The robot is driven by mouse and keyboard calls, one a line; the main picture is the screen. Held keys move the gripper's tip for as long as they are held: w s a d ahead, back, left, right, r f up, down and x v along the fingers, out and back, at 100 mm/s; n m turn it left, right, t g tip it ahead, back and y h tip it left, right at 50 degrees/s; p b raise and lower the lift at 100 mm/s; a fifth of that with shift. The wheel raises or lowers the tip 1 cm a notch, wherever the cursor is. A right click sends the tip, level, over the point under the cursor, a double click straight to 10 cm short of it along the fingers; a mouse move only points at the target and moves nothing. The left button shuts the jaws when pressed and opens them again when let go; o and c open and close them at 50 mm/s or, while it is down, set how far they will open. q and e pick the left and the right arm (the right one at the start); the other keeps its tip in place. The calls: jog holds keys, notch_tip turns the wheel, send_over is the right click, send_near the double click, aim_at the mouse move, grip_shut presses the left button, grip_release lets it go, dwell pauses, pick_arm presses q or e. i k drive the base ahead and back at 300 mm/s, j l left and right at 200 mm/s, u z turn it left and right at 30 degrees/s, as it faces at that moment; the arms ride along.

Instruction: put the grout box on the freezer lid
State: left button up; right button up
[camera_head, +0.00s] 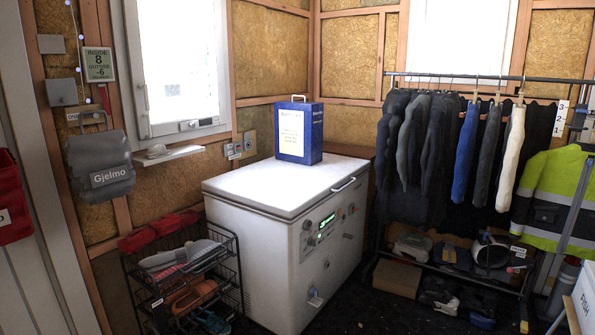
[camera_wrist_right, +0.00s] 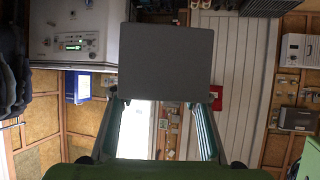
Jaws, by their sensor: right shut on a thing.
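The white chest freezer (camera_head: 280,240) stands in the middle of the head view with its flat lid (camera_head: 250,190) shut. A blue box with a pale label (camera_head: 297,132) stands upright at the back of the lid; its print is too small to read. In the right wrist view, which is upside down, the freezer (camera_wrist_right: 75,35) and the blue box (camera_wrist_right: 77,87) show at the left. My right gripper (camera_wrist_right: 155,103) is shut on a plain grey box (camera_wrist_right: 166,62), apart from the freezer. No label shows on its visible face. My left gripper is not in view.
The front and left of the lid are clear. A black wire rack with shoes (camera_head: 185,285) stands close to the freezer's left side. A clothes rail with hanging garments (camera_head: 455,150) stands at its right.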

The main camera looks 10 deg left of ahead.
aim_at(293, 187)
jog(key=i+j+u, duration=0.1)
jog(key=i+u, duration=0.3)
jog(key=i, duration=1.15)
